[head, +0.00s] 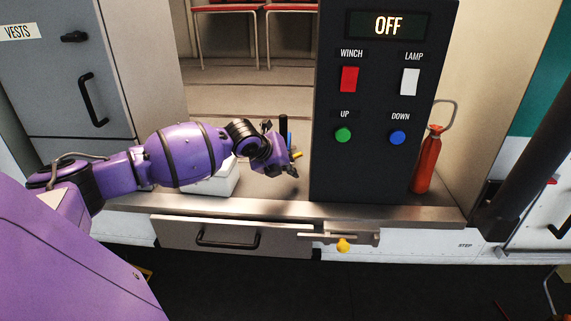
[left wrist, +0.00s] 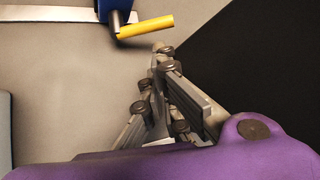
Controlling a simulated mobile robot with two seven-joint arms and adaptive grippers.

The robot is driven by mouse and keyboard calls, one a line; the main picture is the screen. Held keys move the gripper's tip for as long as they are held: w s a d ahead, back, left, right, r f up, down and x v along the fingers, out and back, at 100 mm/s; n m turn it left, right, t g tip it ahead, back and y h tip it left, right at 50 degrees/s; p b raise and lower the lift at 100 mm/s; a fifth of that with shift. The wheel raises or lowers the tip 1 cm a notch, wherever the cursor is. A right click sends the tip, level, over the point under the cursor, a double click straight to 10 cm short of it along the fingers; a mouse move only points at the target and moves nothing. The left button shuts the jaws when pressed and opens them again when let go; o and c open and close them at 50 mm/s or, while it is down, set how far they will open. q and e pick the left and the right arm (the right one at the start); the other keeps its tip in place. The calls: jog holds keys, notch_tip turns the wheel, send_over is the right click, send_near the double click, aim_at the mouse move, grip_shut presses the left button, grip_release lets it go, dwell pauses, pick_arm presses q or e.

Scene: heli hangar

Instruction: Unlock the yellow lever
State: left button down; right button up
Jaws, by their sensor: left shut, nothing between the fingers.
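The yellow lever (left wrist: 146,26) is a short bar on a dark blue body (left wrist: 103,10) at the top of the left wrist view. In the head view only a small yellow piece of the lever (head: 297,155) shows beside my gripper; the blue body is mostly hidden. My left gripper (head: 283,157) is over the counter, left of the black control panel. In the left wrist view its fingers (left wrist: 163,58) are shut and empty, with their tips just below the lever; I cannot tell whether they touch. My right gripper is not in view.
The black control panel (head: 378,165) reads OFF. A white box (head: 215,182) stands behind my left arm. Below the counter is a drawer (head: 180,234) with a latch and yellow knob (head: 343,246). A red cylinder (head: 427,165) stands right of the panel.

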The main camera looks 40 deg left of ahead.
pick_arm(q)
jog(key=x, duration=0.4)
jog(key=shift+w+f, duration=0.25)
jog(key=shift+w, duration=0.05)
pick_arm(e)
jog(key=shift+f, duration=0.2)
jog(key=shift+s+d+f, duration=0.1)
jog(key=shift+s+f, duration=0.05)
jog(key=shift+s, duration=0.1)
pick_arm(q)
jog(key=shift+r, duration=0.15)
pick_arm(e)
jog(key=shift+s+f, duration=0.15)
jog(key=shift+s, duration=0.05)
